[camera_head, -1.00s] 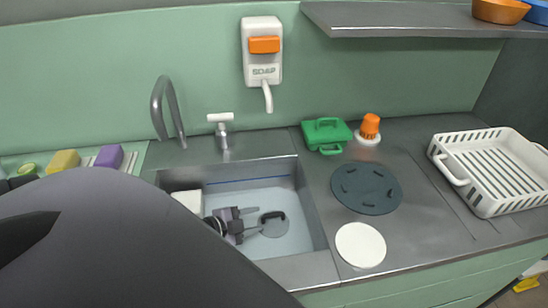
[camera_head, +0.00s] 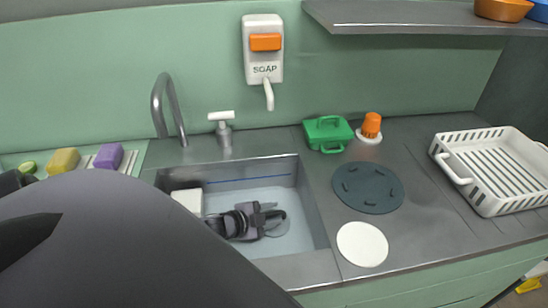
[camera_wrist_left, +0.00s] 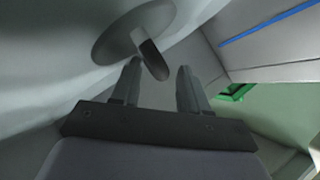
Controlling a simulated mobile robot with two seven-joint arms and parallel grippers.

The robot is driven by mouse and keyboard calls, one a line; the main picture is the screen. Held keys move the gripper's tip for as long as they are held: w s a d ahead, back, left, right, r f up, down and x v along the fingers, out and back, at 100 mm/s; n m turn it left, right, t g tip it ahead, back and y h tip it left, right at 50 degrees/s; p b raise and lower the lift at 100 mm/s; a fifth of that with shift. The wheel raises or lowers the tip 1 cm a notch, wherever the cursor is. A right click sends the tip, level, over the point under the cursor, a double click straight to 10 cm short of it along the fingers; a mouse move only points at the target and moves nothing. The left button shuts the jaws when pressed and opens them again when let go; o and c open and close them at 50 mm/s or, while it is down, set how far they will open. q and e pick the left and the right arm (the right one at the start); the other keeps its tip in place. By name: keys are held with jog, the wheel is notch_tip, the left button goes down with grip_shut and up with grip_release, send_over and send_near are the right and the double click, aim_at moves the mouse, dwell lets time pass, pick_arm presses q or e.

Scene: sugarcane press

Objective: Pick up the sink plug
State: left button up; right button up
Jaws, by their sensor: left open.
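The sink plug (camera_head: 277,230) is a grey disc with a dark upright handle, lying on the floor of the sink basin (camera_head: 318,218). In the left wrist view the plug (camera_wrist_left: 112,36) is at the top, its handle between the fingertips or just beyond them. My left gripper (camera_head: 274,215) is down in the basin, open and empty, and partly covers the plug in the head view. Its two fingers (camera_wrist_left: 160,70) stand apart in the wrist view; I cannot tell whether either touches the handle. My right gripper is not in view.
A white block (camera_head: 188,200) stands at the basin's left side. The faucet (camera_head: 158,108) and a white-topped tap (camera_head: 222,127) rise behind. Right of the basin are a green box (camera_head: 327,132), a dark round mat (camera_head: 367,188), a white disc (camera_head: 362,244) and a dish rack (camera_head: 480,190).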

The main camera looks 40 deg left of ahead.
pick_arm(q)
grip_shut()
jog(key=shift+r, duration=0.15)
